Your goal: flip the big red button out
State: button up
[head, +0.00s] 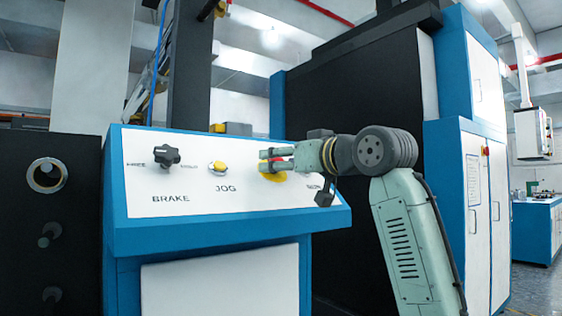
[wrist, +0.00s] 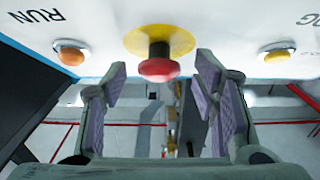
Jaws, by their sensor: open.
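The big red button (wrist: 158,70) sticks out from a yellow disc (wrist: 178,40) on the white control panel (head: 240,197). In the wrist view it lies just beyond and between the fingertips. My gripper (wrist: 158,75) is open, its two purple-padded fingers on either side of the button with gaps between pads and button. In the head view my gripper (head: 268,160) reaches from the right to the panel and mostly hides the button. Part of the yellow disc (head: 274,177) shows below the fingers. I cannot tell whether any finger touches the button.
An orange RUN button (wrist: 71,53) and a yellow JOG button (wrist: 276,52) flank the red one. In the head view the JOG button (head: 218,168) and a black BRAKE knob (head: 166,156) are to the left. The blue console edge (head: 230,232) juts out below.

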jog(key=shift+w+a, duration=0.25)
jog(key=shift+w, duration=0.15)
grip_shut()
dwell(0.5)
